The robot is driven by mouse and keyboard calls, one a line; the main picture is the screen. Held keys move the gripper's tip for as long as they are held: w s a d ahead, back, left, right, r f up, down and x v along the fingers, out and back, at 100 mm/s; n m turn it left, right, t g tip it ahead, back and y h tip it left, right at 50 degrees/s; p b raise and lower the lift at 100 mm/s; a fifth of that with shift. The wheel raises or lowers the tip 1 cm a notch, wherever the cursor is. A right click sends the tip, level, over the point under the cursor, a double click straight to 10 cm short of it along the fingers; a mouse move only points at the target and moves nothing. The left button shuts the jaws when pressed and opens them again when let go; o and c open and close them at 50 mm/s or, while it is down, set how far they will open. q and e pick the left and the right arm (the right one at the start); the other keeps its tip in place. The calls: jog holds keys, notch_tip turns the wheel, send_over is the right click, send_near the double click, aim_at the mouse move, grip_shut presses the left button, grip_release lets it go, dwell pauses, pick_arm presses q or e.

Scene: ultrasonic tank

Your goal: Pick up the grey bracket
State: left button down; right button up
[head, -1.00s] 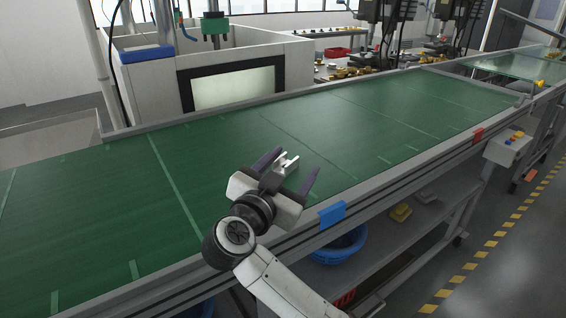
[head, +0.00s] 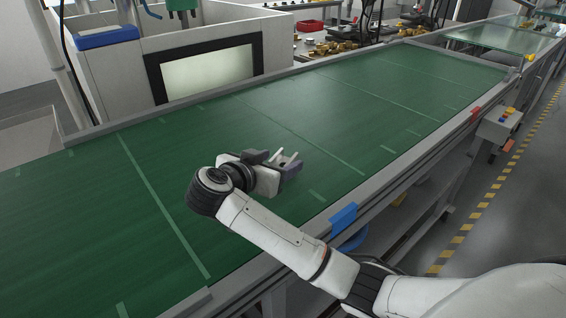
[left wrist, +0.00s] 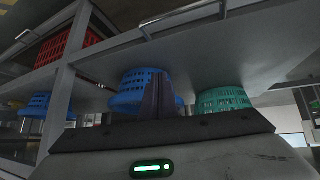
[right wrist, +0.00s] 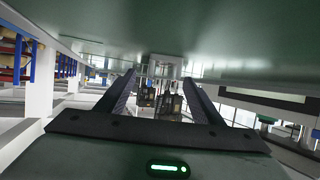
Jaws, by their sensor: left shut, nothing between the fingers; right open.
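The grey bracket (head: 284,158) is a small light metal piece on the green conveyor belt (head: 330,140). My right gripper (head: 277,163) is at the belt with its fingers open, one on each side of the bracket and partly hiding it in the head view. In the right wrist view, the bracket (right wrist: 164,66) shows against the belt, just beyond and between the open fingertips (right wrist: 160,78). I cannot tell whether the fingers touch it. My left gripper (left wrist: 160,97) shows only in the left wrist view, shut and empty, below the conveyor.
A white machine with a lit window (head: 210,72) stands behind the belt. Near my left gripper are a blue basket (left wrist: 136,82), a teal basket (left wrist: 222,98) and a red crate (left wrist: 62,40). The belt around the bracket is clear.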

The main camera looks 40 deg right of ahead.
aim_at(283, 156)
jog(key=x, duration=0.4)
jog(key=shift+w, duration=0.25)
jog(key=c, duration=1.2)
jog(key=shift+c, duration=0.6)
jog(key=shift+r, duration=0.15)
